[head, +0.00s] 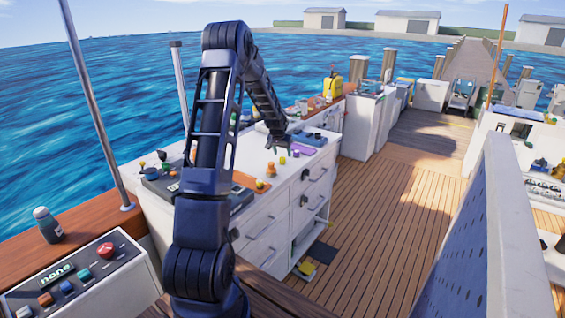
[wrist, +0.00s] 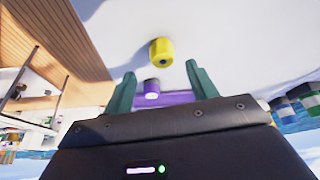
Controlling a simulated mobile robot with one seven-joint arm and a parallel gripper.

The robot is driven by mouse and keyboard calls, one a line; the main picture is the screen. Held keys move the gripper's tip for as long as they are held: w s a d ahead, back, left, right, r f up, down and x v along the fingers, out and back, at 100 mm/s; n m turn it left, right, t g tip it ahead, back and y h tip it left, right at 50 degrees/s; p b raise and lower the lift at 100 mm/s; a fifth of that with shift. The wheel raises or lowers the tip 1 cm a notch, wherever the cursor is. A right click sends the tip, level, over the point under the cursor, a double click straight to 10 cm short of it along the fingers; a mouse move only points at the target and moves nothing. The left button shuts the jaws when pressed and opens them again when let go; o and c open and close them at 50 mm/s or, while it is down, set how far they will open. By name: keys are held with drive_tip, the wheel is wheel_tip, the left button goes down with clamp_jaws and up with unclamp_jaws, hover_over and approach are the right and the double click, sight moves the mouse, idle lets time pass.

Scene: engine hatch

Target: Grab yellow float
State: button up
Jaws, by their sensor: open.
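The yellow float (wrist: 161,52) is a short yellow cylinder with a dark hole in its end, in the wrist view just beyond my fingertips. My gripper (wrist: 158,75) is open, its two green fingers spread, with nothing between the tips. The float stands apart from both fingers, roughly centred ahead of them. In the head view my gripper (head: 279,149) hangs low over the white counter (head: 240,160). A small yellow piece there (head: 282,160) sits just under it and looks like the same float.
Yellow and orange pieces (head: 271,169) stand nearby on the counter. White drawers (head: 310,190) drop to the wooden deck (head: 390,210), which is mostly clear. A yellow canister (head: 333,86) stands farther back.

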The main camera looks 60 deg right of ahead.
sight(282, 158)
drive_tip(key=x, duration=0.4)
drive_tip(key=shift+w+a+f, duration=0.2)
drive_tip(key=shift+f, duration=0.05)
drive_tip(key=shift+c, duration=0.2)
drive_tip(key=c, duration=1)
